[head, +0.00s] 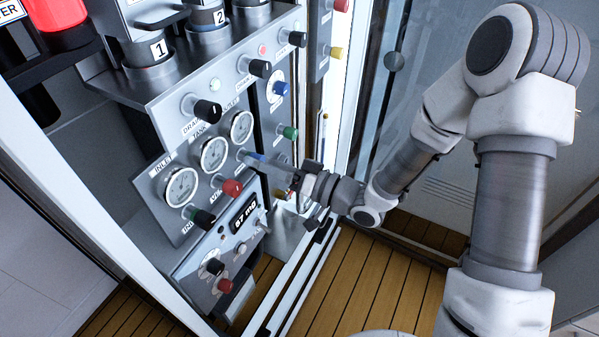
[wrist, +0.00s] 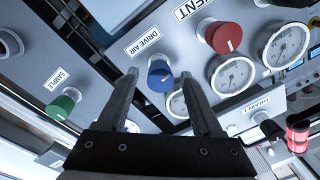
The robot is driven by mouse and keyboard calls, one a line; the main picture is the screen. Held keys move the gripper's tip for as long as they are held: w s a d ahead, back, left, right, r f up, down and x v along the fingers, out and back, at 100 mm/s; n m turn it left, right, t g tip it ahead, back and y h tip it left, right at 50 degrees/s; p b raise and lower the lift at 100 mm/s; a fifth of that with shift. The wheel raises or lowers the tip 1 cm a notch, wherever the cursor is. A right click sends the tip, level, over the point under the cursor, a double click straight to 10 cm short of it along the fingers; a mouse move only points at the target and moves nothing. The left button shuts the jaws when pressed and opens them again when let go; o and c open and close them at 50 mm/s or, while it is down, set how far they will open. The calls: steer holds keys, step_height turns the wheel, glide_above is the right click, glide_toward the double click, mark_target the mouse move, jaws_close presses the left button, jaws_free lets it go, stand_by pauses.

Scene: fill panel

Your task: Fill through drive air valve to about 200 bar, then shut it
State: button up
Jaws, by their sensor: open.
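The drive air valve is a blue knob (wrist: 158,72) under a "DRIVE AIR" label in the wrist view. My gripper (wrist: 159,76) is open, with one finger on each side of this knob in the picture. I cannot tell whether either finger touches it. In the head view my gripper (head: 262,164) is at the panel, and the fingers partly cover the blue knob (head: 257,155). Round white gauges (head: 214,153) sit in a slanted row beside it; they also show in the wrist view (wrist: 232,76). Their readings are too small to tell.
A red vent knob (wrist: 226,37) and a green sample knob (wrist: 60,107) flank the blue knob. Numbered cylinders (head: 158,50) stand above. A glass door (head: 394,62) is open space's right-hand border near my arm.

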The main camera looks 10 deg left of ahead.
steer(key=v, duration=1.7)
steer(key=shift+s+d+p, duration=0.15)
steer(key=shift+d+p, duration=0.05)
steer(key=shift+p, duration=0.15)
steer(key=shift+f, duration=0.1)
stand_by(0.6)
